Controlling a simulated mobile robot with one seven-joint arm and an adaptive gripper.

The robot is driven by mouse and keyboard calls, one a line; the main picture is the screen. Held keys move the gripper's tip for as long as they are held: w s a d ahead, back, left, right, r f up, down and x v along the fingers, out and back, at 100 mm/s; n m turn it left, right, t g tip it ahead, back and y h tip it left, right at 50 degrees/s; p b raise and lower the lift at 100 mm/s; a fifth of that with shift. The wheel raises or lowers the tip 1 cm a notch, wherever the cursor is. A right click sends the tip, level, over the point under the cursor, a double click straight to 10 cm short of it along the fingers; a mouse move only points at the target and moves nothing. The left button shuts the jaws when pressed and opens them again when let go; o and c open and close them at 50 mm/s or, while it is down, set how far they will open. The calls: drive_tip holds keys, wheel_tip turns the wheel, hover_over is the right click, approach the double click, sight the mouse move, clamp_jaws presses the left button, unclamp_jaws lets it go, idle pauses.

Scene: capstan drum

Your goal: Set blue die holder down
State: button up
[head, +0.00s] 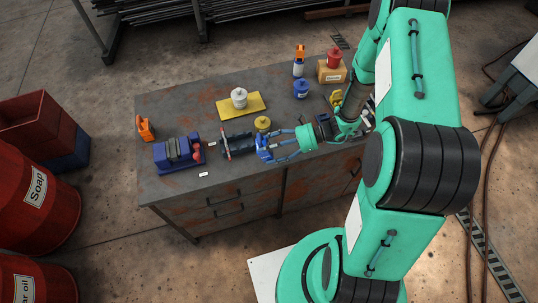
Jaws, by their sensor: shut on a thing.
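A small blue piece, the blue die holder (263,148), is at the tip of my gripper (268,148), near the front middle of the workbench. My gripper reaches in from the right and is shut on it. The fingers partly cover the holder, and I cannot tell whether its underside touches the bench. Just left of it is a dark spool-like drum assembly (237,146) with a reddish disc at its left end.
The rusty grey workbench (180,108) also carries a blue machine (178,153), an orange tool (145,128), a yellow knobbed pot (263,124), a white pot (239,97) on a yellow board (224,109), a blue pot (301,88) and a red pot (333,57) on a box. The back left is clear.

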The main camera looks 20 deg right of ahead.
drive_tip(key=w+d+r+m+t+h, duration=0.1)
drive_tip(key=w+d+m+t, duration=0.3)
drive_tip(key=d+m+t, duration=0.3)
drive_tip(key=shift+w+r+t, duration=0.25)
drive_tip(key=shift+r+t, duration=0.1)
drive_tip(key=shift+t, duration=1.35)
drive_tip(key=shift+d+f, duration=0.1)
drive_tip(key=shift+f, duration=0.15)
drive_tip(key=shift+f+b, duration=2.4)
drive_tip(key=shift+f, duration=0.75)
drive_tip(key=shift+f, duration=0.15)
